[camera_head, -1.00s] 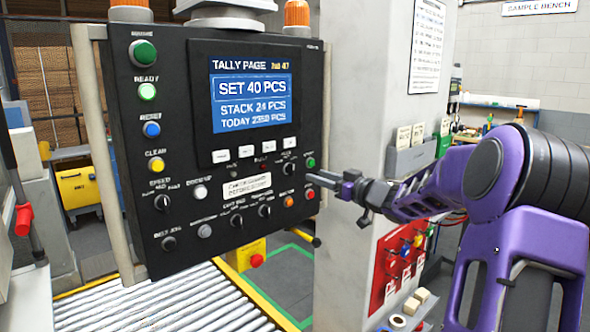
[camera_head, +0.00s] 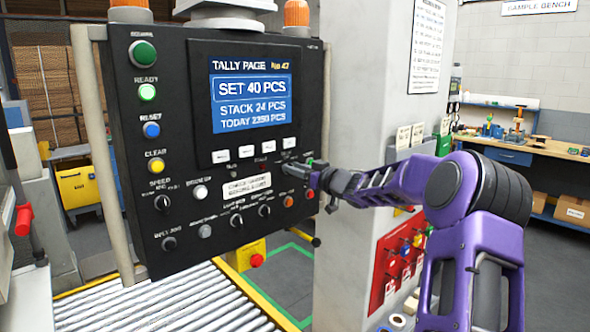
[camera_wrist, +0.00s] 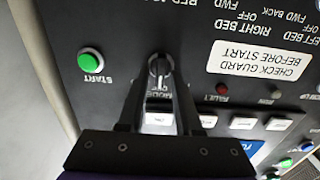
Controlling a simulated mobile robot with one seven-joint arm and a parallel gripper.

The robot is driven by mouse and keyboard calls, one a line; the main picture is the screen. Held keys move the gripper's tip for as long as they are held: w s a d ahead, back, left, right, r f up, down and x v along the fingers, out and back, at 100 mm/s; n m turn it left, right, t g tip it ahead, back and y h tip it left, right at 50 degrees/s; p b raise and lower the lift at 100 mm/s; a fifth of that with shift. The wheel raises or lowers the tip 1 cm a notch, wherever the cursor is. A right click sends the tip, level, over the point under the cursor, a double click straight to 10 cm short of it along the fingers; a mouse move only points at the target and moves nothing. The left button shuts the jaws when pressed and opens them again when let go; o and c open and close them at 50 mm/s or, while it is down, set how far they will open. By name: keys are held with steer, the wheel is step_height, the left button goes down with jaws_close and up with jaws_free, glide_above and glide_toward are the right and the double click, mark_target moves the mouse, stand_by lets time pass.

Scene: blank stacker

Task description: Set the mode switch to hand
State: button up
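The mode switch (camera_wrist: 160,70) is a dark round knob with a lighter pointer bar on the black control panel (camera_head: 222,262). It sits near the fingertips in the wrist view, with an upside-down MODE label beside it; the small setting words are too unclear to read. My gripper (camera_wrist: 160,84) is at the panel, its two fingers apart on either side of the knob. In the head view my gripper (camera_head: 292,168) covers the switch at the panel's right side.
A green START button (camera_wrist: 91,61) is beside the switch. Other knobs (camera_head: 237,220) and white keys (camera_head: 220,157) are close by, below a lit screen (camera_head: 251,100). A pillar (camera_head: 355,100) stands right of the panel; a roller conveyor (camera_head: 160,305) runs below.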

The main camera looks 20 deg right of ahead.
jaws_close()
steer(key=n+b, duration=0.1)
steer(key=n, duration=0.2)
steer(key=n+b, duration=0.2)
steer(key=n, duration=0.1)
steer(key=n+b, duration=0.1)
steer(key=n, duration=0.1)
steer(key=shift+s+a+f+n, duration=0.15)
steer(key=shift+a+f+n, duration=0.15)
steer(key=shift+n, duration=0.1)
steer(key=shift+r+b, duration=0.1)
steer(key=shift+b, duration=0.2)
stand_by(0.4)
steer(key=shift+o, duration=1.3)
jaws_free()
